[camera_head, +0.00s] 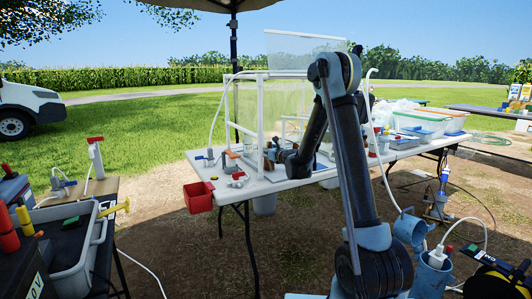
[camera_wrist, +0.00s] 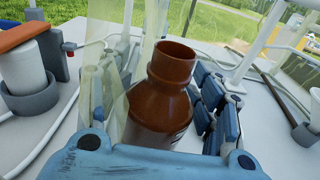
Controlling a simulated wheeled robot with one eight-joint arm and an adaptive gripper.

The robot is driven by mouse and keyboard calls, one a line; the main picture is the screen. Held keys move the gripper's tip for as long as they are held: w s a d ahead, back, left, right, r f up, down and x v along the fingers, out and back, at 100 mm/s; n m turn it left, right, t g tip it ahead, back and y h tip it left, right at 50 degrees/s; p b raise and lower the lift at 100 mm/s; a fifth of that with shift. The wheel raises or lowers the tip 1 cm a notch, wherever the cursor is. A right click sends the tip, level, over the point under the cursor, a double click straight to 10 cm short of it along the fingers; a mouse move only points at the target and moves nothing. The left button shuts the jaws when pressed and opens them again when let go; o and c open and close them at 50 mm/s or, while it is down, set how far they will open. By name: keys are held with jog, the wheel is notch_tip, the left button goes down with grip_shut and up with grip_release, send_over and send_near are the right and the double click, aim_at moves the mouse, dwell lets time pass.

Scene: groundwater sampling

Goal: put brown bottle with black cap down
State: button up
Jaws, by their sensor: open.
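The brown bottle (camera_wrist: 162,98) stands between the fingers of my gripper (camera_wrist: 165,85) in the wrist view. Its neck is open at the top and no black cap shows on it. It looks about upright; its base is hidden behind the blue gripper body. My gripper is open, with fingers on the left and right of the bottle. I cannot tell whether either finger touches it. In the head view my gripper (camera_head: 271,156) is low over the white table (camera_head: 260,186), inside the white frame. The bottle is hard to make out there.
A white frame (camera_head: 260,115) with clear sheeting rises around my gripper. A white cylinder in a grey holder (camera_wrist: 36,100) stands left of the bottle in the wrist view. A red bin (camera_head: 198,197) hangs at the table's front left corner. Clear tubs (camera_head: 420,122) stand farther right.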

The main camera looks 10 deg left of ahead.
jog(key=s+d+r+n+g, duration=0.15)
jog(key=s+d+n, duration=0.3)
jog(key=s, duration=0.45)
jog(key=s+d+r+n+g+h, duration=0.15)
jog(key=s+d+n, duration=0.35)
jog(key=s, duration=0.5)
jog(key=s+d+r+n+g, duration=0.1)
jog(key=s+d+n+g, duration=0.15)
jog(key=s+n, duration=0.55)
jog(key=s+d+f+n+g+h, duration=0.2)
jog(key=s+d+f+n, duration=0.2)
jog(key=s, duration=0.7)
jog(key=s+d+f+n+g+h, duration=0.2)
jog(key=s+d+f+n+h, duration=0.1)
jog(key=s+d, duration=0.6)
jog(key=s+d+f+n+g+h, duration=0.2)
jog(key=s+d+f+n, duration=0.3)
jog(key=s, duration=0.8)
jog(key=shift+d+f+h, duration=0.35)
jog(key=shift+d+f, duration=0.15)
jog(key=shift+d, duration=0.6)
jog(key=shift+s+g, duration=0.1)
jog(key=shift+g, duration=0.15)
jog(key=shift+w+f, duration=0.2)
jog(key=shift+w, duration=0.2)
